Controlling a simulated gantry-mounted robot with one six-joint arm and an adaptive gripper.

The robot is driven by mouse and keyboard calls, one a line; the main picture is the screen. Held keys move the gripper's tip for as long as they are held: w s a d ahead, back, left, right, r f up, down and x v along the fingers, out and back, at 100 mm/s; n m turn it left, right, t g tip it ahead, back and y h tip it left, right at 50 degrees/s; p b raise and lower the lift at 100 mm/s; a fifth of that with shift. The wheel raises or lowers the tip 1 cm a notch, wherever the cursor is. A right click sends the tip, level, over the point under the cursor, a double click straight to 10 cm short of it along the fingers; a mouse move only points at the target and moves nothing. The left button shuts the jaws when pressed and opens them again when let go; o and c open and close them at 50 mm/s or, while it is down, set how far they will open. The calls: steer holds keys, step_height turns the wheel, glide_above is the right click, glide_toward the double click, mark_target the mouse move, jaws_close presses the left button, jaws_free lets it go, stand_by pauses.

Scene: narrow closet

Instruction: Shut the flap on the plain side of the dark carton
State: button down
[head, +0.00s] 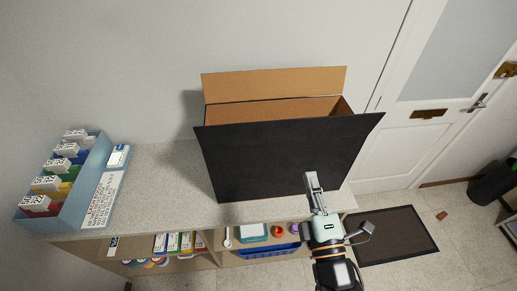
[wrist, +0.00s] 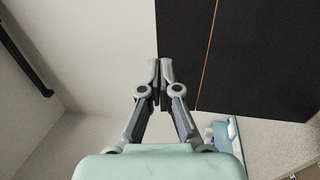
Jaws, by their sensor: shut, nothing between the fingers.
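The dark carton (head: 280,160) stands on the counter, black outside and brown cardboard inside. Its far flap (head: 275,84) stands up, showing its brown inner face. The top is open between that flap and the near black panel, which bears no visible marking. I cannot tell in the head view where the near flap meets the wall. In the wrist view the black carton (wrist: 265,60) shows a thin brown line between two black panels. My gripper (head: 311,177) is shut and empty, in front of the carton's near face towards its lower right. Its closed fingertips (wrist: 160,68) overlap the black panel's edge; contact cannot be told.
Shelves below hold a blue basket (head: 268,253) and small items. The wall is close behind; a white door (head: 405,140) is at right. Counter left of the carton is clear.

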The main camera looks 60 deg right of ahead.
mark_target(298, 120)
steer(key=p+x, duration=0.2)
steer(key=x, duration=1.2)
steer(key=shift+d, duration=0.25)
steer(key=shift+r+p, duration=0.1)
steer(key=shift+p, duration=0.25)
steer(key=shift+d+r+p, duration=0.15)
steer(key=shift+r+p, duration=0.1)
steer(key=shift+p, duration=0.35)
steer(key=shift+w+y, duration=0.15)
steer(key=shift+y, duration=0.15)
